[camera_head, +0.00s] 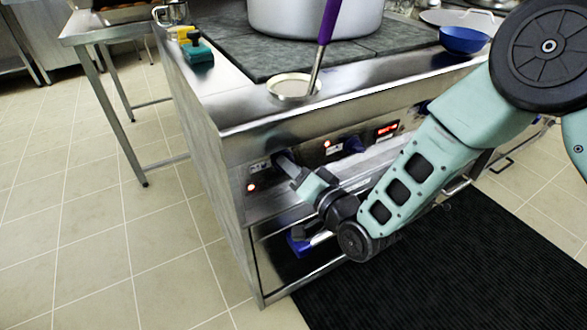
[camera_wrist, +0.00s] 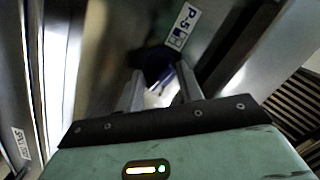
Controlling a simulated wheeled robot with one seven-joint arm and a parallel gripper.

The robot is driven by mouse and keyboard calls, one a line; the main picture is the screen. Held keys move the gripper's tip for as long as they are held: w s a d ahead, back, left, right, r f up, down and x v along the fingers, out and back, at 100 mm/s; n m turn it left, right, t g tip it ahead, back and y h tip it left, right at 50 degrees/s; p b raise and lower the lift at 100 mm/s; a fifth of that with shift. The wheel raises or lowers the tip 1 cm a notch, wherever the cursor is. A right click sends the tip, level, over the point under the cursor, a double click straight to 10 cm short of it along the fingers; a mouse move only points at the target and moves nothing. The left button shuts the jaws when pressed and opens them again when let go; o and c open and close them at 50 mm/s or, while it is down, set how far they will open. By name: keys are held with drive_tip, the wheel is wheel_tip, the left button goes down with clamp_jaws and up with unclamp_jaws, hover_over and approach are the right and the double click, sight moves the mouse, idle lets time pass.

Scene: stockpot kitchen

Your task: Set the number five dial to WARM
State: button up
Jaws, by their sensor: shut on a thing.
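The number five dial (camera_wrist: 157,65) is a dark blue knob on the steel front panel, beside a label marked P-5 (camera_wrist: 183,24) in the wrist view. My gripper (camera_wrist: 160,86) has one finger on each side of the knob and is shut on it. In the head view my gripper (camera_head: 283,160) reaches the left end of the stove's front panel and hides most of this dial. I cannot read which setting the dial points to.
Blue dials (camera_head: 354,144) and a red display (camera_head: 387,129) sit farther right on the panel. A ladle with a purple handle (camera_head: 328,22) rests near the stove's front edge, by a large stockpot (camera_head: 300,18). A blue-handled item (camera_head: 298,244) is below my gripper.

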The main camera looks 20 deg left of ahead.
drive_tip(key=shift+s+r+n+h+b, duration=0.1)
drive_tip(key=shift+n+h+b, duration=0.4)
drive_tip(key=shift+n, duration=1.85)
drive_tip(key=shift+n+h+b, duration=0.2)
drive_tip(key=shift+n+b, duration=0.5)
drive_tip(key=shift+n, duration=1.65)
drive_tip(key=o, duration=1)
drive_tip(key=shift+p+v, duration=1.3)
drive_tip(key=shift+v, duration=7.4)
